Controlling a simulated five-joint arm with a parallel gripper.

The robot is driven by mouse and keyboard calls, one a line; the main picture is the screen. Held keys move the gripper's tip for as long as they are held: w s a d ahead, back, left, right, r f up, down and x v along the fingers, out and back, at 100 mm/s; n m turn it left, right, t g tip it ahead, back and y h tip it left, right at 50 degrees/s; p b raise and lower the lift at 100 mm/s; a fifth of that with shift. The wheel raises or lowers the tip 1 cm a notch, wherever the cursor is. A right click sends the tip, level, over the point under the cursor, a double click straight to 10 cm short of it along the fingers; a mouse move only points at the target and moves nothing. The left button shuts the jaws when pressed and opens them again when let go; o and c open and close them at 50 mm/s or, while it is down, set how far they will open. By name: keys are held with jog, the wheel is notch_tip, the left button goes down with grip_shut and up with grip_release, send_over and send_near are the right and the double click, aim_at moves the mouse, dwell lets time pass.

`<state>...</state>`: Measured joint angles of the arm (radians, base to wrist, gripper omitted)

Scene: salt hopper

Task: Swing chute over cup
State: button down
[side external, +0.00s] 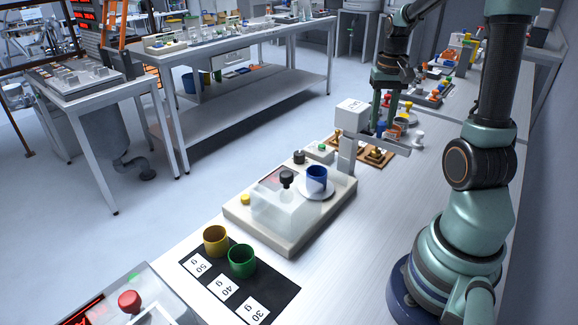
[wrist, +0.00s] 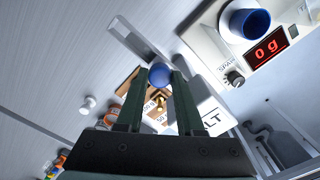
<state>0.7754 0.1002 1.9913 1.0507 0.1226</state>
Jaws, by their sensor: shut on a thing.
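The white salt hopper (side external: 352,113) stands on a post behind the scale; its lettered top (wrist: 208,115) shows in the wrist view. Its grey chute (side external: 388,145) points right, away from the cup; the chute (wrist: 128,36) also shows in the wrist view. A blue ball knob (wrist: 160,75) sits between the fingertips of my gripper (wrist: 158,80), which is shut on it. In the side view my gripper (side external: 383,122) is just above the chute. The blue cup (side external: 317,178) stands upright on the scale pan; its inside (wrist: 250,22) shows at the wrist view's upper right.
The scale (side external: 242,213) has a display (wrist: 266,46) reading 0 g and a clear cover at its front. A yellow cup (side external: 216,240) and a green cup (side external: 242,260) stand on a black mat (side external: 272,277). A wooden board (side external: 360,160) with brass weights lies beneath the chute.

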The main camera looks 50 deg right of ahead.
jog(key=shift+w+a+r+m, duration=0.1)
jog(key=shift+w+a+m, duration=0.1)
jog(key=shift+a+m, duration=0.75)
jog(key=shift+w+a+m, duration=0.15)
jog(key=shift+a+m, duration=0.35)
jog(key=shift+m, duration=0.85)
jog(key=c, duration=0.5)
grip_release()
